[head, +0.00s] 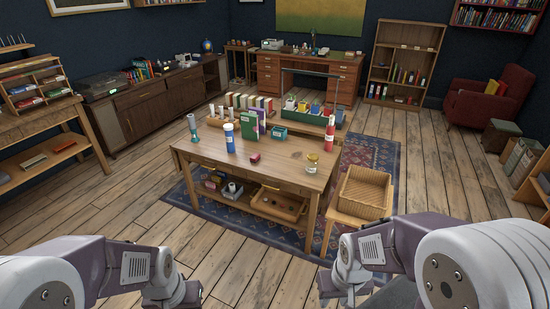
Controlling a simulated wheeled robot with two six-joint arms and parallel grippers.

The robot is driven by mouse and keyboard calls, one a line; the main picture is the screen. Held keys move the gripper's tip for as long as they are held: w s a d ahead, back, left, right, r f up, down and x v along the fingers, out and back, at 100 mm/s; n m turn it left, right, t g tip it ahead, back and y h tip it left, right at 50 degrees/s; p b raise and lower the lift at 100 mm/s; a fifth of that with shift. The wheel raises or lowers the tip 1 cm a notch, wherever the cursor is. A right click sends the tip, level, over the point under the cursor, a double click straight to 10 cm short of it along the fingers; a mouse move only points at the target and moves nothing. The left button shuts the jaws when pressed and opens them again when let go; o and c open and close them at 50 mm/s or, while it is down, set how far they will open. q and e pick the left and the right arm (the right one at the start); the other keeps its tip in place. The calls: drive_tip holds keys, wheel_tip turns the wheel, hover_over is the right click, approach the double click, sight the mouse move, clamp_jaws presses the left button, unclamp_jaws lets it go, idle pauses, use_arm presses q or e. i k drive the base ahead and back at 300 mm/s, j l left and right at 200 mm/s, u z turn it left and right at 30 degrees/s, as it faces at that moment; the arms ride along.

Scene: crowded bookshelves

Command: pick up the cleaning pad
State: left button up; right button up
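I cannot name the cleaning pad with certainty. A small dark red block (254,158) lies flat near the middle of the wooden table (205,158) and may be it. My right gripper (338,292) is low in the picture, in front of the wicker basket and well apart from the table; its dark fingers look spread with nothing between them. My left gripper (181,296) is at the bottom edge, left of centre, partly cut off and hidden by its own wrist. Neither gripper touches anything on the table.
Around the red block stand a blue bottle (229,138), a green book (249,132), a teal box (279,133), a glass jar (312,163) and a red bottle (330,134). A wicker basket (366,188) stands at the table's right. Wooden floor (125,228) is clear in front.

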sight(256, 157)
drive_tip(key=i+z, duration=0.15)
drive_tip(key=i, duration=0.4)
drive_tip(key=i+j+z, duration=0.2)
drive_tip(key=i, duration=0.35)
drive_tip(key=i+z, duration=0.15)
drive_tip(key=i, duration=0.4)
drive_tip(key=i+j+z, duration=0.2)
drive_tip(key=i, duration=0.3)
drive_tip(key=i+j+z, duration=0.15)
drive_tip(key=i+j, duration=0.2)
drive_tip(key=i, duration=0.2)
